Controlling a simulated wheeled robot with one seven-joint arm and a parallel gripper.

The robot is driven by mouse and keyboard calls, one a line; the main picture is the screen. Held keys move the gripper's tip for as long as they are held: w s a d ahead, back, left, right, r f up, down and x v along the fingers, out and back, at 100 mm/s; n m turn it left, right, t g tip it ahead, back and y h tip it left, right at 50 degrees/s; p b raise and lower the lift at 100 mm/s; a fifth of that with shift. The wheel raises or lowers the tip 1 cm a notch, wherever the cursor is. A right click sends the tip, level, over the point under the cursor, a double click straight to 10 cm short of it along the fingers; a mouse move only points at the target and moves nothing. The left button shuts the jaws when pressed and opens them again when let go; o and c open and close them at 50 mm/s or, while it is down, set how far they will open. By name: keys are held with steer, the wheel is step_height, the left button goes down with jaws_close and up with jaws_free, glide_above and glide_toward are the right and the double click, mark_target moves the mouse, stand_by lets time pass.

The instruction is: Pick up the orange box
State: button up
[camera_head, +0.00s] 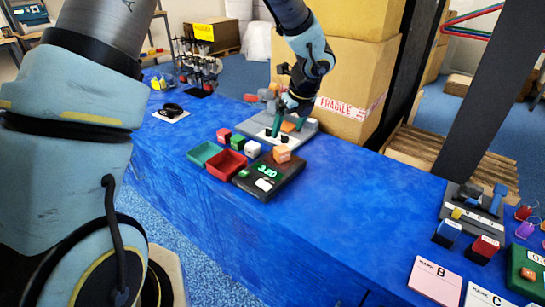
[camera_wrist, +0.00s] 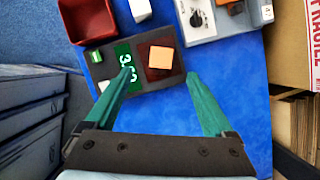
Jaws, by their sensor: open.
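The orange box (camera_head: 282,153) is a small cube on the dark platform of a black scale (camera_head: 262,192) with a green lit display. In the wrist view, the orange box (camera_wrist: 161,57) sits on a dark reddish plate of the scale (camera_wrist: 101,72). My gripper (camera_wrist: 160,77) is open, its two green fingers spread wide and nothing between them. In that view the box lies between the lines of the fingertips, slightly beyond them. In the head view, my gripper (camera_head: 288,124) is above and behind the box, over the grey tray. The exact height gap is unclear.
A red bin (camera_head: 226,165) and a green bin (camera_head: 205,152) stand left of the scale. Red, green and white cubes (camera_head: 253,148) sit behind them. A grey tray (camera_head: 256,126) with parts is behind the scale. Large cartons (camera_head: 349,75) stand behind the blue table.

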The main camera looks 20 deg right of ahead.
mark_target(282, 148)
steer(key=x, duration=0.5)
steer(key=shift+w+d+f, duration=0.1)
steer(key=shift+d+f, duration=0.2)
steer(key=shift+f, duration=0.1)
steer(key=shift+s+p+x, duration=0.1)
steer(key=shift+p+x, duration=0.3)
steer(key=shift+x, duration=0.9)
steer(key=shift+s+p+x, duration=0.15)
steer(key=shift+p+x, duration=0.2)
steer(key=shift+x, duration=1)
steer(key=shift+a, duration=0.15)
steer(key=shift+c, duration=0.4)
jaws_close()
